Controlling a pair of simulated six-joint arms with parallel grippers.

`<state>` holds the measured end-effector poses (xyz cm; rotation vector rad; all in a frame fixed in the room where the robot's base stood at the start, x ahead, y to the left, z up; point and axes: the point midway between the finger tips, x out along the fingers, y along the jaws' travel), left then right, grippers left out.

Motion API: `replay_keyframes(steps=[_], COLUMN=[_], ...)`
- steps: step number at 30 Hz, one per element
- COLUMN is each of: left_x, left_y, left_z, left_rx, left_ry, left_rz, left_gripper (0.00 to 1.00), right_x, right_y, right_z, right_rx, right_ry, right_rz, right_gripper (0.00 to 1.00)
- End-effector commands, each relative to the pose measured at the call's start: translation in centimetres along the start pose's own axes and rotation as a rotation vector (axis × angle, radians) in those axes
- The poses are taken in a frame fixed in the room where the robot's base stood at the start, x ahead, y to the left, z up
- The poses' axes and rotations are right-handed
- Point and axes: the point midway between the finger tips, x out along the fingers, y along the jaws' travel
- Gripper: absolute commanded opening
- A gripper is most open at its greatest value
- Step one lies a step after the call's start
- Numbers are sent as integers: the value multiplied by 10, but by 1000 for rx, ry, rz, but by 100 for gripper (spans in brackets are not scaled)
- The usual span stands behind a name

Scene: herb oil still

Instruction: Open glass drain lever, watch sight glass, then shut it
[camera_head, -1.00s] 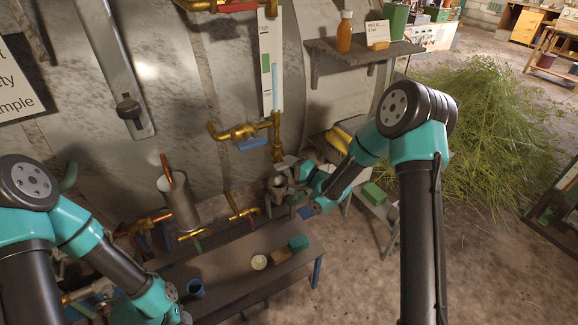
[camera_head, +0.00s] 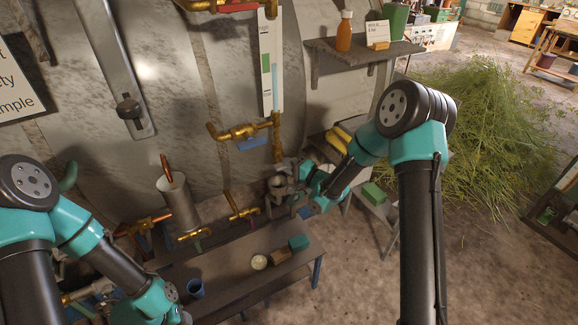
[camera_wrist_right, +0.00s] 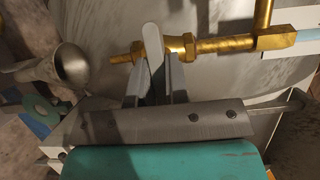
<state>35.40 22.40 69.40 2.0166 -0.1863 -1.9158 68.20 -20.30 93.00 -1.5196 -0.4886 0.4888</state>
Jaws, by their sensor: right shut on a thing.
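The sight glass (camera_head: 275,88) stands upright on a white backing plate with a green mark, and a pale blue column shows in it. Below it is brass pipework (camera_head: 277,145) with a blue-handled valve (camera_head: 252,143). My right gripper (camera_head: 288,172) is at the lower end of this pipework. In the right wrist view my right gripper (camera_wrist_right: 155,78) is shut on a pale grey lever (camera_wrist_right: 153,45), the drain lever, in front of a horizontal brass fitting (camera_wrist_right: 215,46).
A grey metal cup or funnel (camera_head: 277,188) stands just below my right gripper; it also shows in the right wrist view (camera_wrist_right: 70,66). A shelf (camera_head: 350,48) is above.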

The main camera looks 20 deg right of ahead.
Motion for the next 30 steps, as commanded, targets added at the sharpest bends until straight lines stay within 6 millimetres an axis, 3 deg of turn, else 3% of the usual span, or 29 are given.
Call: replay_keyframes(steps=[14,30], left_x=[0,0], left_y=[0,0], left_z=[0,0], left_rx=[0,0], left_ry=[0,0], left_rz=[0,0], left_gripper=[43,43], right_x=[0,1], right_y=[-2,-3], right_z=[0,1], right_rx=[-165,-615], right_ry=[-1,-1], right_rz=[68,253], right_gripper=[0,0])
